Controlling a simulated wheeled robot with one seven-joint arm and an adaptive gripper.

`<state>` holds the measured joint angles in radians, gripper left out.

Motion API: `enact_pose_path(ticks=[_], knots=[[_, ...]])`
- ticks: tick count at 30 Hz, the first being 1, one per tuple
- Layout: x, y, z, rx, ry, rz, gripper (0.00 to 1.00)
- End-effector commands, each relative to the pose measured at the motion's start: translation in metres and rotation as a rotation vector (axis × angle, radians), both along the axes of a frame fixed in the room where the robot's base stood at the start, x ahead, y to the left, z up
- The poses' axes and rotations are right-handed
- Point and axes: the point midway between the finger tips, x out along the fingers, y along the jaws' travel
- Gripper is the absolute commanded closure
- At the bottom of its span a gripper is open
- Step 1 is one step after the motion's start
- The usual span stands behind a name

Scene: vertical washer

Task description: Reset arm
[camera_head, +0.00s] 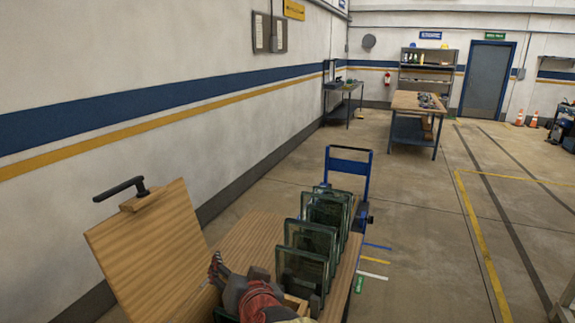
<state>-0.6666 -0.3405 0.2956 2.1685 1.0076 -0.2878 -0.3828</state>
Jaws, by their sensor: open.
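My gripper (218,270) is at the bottom of the picture, low over the wooden top, with its dark and red fingers pointing left. It is open and I see nothing held in it. My own arm hides part of the wooden top behind it. A wooden board (150,245) with a black handle (122,188) stands tilted up to the left of my gripper. Several greenish glass panes (302,270) stand upright in a row to the right of my gripper; the lowest parts of the nearest ones are partly hidden.
The wooden top (245,240) has a bare stretch between the tilted board and the panes. A blue cart handle (348,163) rises behind the panes. The white wall (120,60) runs close on the left. Open floor (420,250) lies to the right. A workbench (415,101) stands farther back.

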Motion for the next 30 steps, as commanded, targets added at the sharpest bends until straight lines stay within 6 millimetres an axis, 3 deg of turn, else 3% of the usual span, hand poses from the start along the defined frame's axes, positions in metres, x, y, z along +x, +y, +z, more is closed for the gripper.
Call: enact_pose_path(ticks=[1,5,12,18,24,30], knots=[[-0.006,-0.021,0.008,-0.008,0.007,0.031,0.38],[-0.035,-0.067,0.008,-0.079,0.071,0.116,0.38],[-0.12,-0.185,-0.032,-0.304,0.294,0.121,0.38],[-0.188,-0.266,-0.063,-0.449,0.488,0.024,0.38],[-0.22,-0.3,-0.075,-0.505,0.58,-0.037,0.38],[-0.223,-0.303,-0.076,-0.511,0.588,-0.042,0.38]])
